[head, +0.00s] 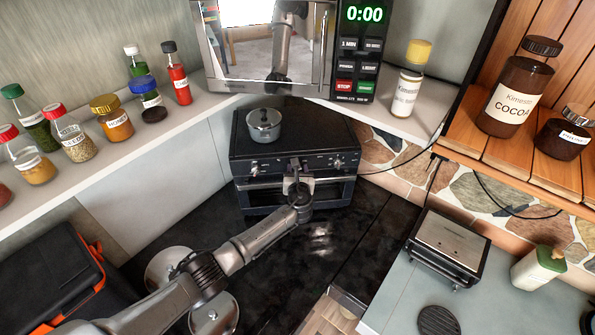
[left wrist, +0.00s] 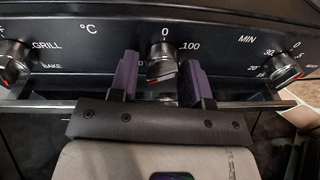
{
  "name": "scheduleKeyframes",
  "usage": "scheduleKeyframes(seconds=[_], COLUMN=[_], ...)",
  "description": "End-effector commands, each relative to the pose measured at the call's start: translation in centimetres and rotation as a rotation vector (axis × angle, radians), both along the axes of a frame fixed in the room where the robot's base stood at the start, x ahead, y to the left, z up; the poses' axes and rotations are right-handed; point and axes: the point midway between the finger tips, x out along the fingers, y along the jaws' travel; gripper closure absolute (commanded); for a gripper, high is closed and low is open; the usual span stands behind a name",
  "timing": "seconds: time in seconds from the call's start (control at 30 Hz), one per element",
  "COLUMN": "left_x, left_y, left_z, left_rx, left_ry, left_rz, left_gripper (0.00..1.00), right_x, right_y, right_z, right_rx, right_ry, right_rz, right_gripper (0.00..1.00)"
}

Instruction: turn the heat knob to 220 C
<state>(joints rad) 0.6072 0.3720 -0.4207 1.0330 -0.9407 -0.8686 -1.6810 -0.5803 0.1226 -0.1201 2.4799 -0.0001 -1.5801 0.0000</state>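The toaster oven (head: 253,198) stands on the dark surface at the centre of the head view, its knobs along the front. In the left wrist view the middle knob (left wrist: 162,62), the heat knob, sits under a 0 mark, with 100 to its right and °C to its left. A red mark shows on the knob's lower part. My left gripper (left wrist: 161,78) has its two purple-padded fingers either side of this knob. The fingers stand apart, with a gap visible at the left; contact at the right is unclear. In the head view the gripper (head: 296,172) hides the middle knob. My right gripper is not in view.
A GRILL/BAKE knob (left wrist: 12,55) and a MIN timer knob (left wrist: 282,66) flank the middle knob. The door handle (left wrist: 40,103) runs just below. A pot (head: 264,125) sits on the oven. A microwave (head: 354,50) and bottles stand on the shelf behind.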

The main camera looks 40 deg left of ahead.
Motion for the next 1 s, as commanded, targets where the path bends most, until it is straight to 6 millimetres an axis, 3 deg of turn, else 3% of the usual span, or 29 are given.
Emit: scheduleKeyframes(seconds=[0.37,1.0], left_x=[-0.9,-8.5], left_y=[-0.9,-7.6], left_z=[0.1,1.1], left_rx=[-0.001,-0.001], left_ry=[-0.004,-0.002], left_rz=[-0.002,-0.002], left_gripper=[0.56,0.56], right_x=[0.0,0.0], right_y=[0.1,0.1], right_z=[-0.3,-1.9], right_rx=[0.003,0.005], right_ry=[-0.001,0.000], right_rz=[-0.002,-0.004], right_gripper=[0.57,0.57])
